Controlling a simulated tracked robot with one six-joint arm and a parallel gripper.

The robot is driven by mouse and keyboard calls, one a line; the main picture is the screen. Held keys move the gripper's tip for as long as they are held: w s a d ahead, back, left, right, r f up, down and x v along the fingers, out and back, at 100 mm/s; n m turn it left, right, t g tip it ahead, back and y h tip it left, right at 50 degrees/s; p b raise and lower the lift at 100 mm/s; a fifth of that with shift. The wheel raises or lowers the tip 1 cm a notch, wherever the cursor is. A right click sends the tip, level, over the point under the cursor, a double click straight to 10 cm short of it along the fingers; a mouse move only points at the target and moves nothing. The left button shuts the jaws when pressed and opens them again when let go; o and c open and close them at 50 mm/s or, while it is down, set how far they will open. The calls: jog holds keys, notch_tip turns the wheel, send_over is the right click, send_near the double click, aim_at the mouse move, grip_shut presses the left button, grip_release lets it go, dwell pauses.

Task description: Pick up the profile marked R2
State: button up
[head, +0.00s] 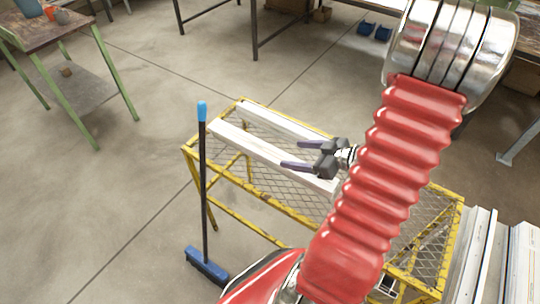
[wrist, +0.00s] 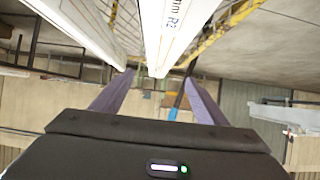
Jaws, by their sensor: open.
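The profile marked R2 (wrist: 171,28) is a long white bar with its printed mark legible in the wrist view. It appears to be the nearer of two white bars on the yellow mesh-topped bench in the head view (head: 250,149). My gripper (head: 291,155) is open and empty, its two purple fingers pointing left over the bars. In the wrist view the R2 bar's end shows between the fingertips (wrist: 158,76). I cannot tell how far the fingers stand above it. The bar's right end is partly hidden by my gripper and arm.
A second white profile (wrist: 82,28) lies beside it, farther back on the yellow bench (head: 290,208). A blue broom (head: 203,180) stands upright at the bench's left front. More long profiles (head: 490,262) are at lower right. A green-legged table (head: 60,35) stands far left; floor between is clear.

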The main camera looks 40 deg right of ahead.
aim_at(269, 152)
jog(key=shift+x, duration=2.4)
jog(key=shift+x, duration=2.6)
jog(key=c, duration=1.6)
